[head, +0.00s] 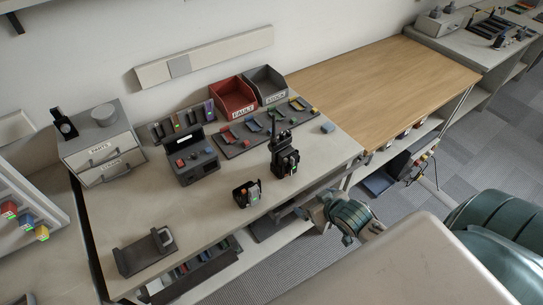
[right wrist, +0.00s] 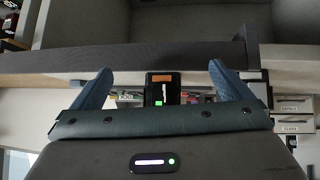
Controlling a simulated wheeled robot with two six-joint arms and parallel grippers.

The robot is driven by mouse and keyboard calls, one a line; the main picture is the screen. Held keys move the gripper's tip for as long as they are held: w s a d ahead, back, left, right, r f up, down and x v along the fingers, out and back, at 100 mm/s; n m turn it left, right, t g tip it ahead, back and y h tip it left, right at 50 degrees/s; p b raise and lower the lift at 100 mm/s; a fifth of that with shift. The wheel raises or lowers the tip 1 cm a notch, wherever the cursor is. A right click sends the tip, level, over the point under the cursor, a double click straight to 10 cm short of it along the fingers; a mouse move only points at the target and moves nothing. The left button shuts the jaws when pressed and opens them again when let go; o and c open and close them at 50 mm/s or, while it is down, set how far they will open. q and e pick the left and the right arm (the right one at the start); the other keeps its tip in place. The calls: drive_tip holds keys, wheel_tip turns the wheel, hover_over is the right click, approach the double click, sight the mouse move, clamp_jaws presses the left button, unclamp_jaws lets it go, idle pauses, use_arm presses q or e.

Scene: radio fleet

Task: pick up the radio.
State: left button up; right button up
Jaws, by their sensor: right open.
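A black handheld radio (head: 285,160) with an upright antenna stands near the front edge of the grey workbench (head: 215,215). A shorter dark device (head: 247,194) stands to its left. My right gripper (head: 312,210) is at the bench's front edge, to the right of and below the radio in the head view, apart from it. In the right wrist view its two blue fingers (right wrist: 162,90) are spread wide with nothing gripped. Between them, farther off, is a black device (right wrist: 163,82) with an orange label and a green light; I cannot tell which device it is. My left gripper is out of view.
A red bin (head: 233,97) and a grey bin (head: 265,85) stand at the back. A dark console (head: 195,160), a drawer unit (head: 100,150) and a black stand (head: 145,252) occupy the left. A lower shelf holds items. The wooden table (head: 385,85) is clear.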

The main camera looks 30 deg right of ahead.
drive_tip(key=w+d+r+n+t+y, duration=0.1)
drive_tip(key=w+d+r+t+y, duration=0.2)
drive_tip(key=w+r, duration=0.6)
drive_tip(key=t, duration=0.1)
approach(283, 147)
drive_tip(key=w+f, duration=0.2)
drive_tip(key=w, duration=0.1)
drive_tip(key=shift+a+f, duration=0.15)
drive_tip(key=x, duration=0.1)
drive_tip(key=p+x, duration=0.1)
drive_tip(key=x, duration=0.2)
drive_tip(key=shift+w+a, duration=0.2)
drive_tip(key=shift+w, duration=0.4)
drive_tip(key=shift+s, duration=0.1)
drive_tip(key=c, duration=1.3)
drive_tip(key=shift+c, duration=0.2)
